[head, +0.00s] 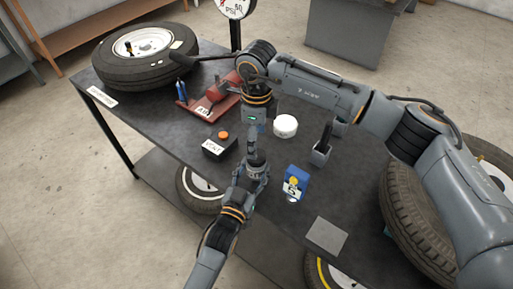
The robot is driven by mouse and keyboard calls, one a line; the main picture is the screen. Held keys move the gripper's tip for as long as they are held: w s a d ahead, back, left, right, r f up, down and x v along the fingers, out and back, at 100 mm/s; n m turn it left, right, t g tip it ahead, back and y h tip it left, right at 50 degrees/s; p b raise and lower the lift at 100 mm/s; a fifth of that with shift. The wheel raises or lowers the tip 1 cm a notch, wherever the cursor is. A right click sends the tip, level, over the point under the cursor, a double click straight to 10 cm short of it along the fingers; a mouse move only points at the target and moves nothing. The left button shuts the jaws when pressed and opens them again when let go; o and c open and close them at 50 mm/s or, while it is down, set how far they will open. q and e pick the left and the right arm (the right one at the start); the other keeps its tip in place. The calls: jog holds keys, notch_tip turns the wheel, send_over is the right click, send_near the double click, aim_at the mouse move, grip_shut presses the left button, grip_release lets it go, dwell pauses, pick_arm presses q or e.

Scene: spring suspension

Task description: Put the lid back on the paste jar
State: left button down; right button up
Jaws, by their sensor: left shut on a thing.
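The white round paste jar (285,126) stands upright on the dark table. Its top looks plain white, and I cannot tell paste from a cover there. My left gripper (256,160) reaches up from the bottom, left of and nearer than the jar, apart from it. It is shut on a small dark grey thing, mostly hidden by the fingers; I cannot tell if this is the lid. No separate lid shows clearly. My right gripper (254,118) hangs beyond the left one, left of the jar; its fingers are too unclear to tell open from shut.
A black box with an orange button (219,145) is left of my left gripper. A blue box (296,183) and a grey plate (326,236) lie nearer. A holder (321,153) stands right of the jar.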

notch_tip(320, 180, up, 6)
jog(key=shift+r, duration=0.25)
pick_arm(q)
jog(key=shift+c, duration=2.1)
grip_release()
jog(key=v, duration=1.2)
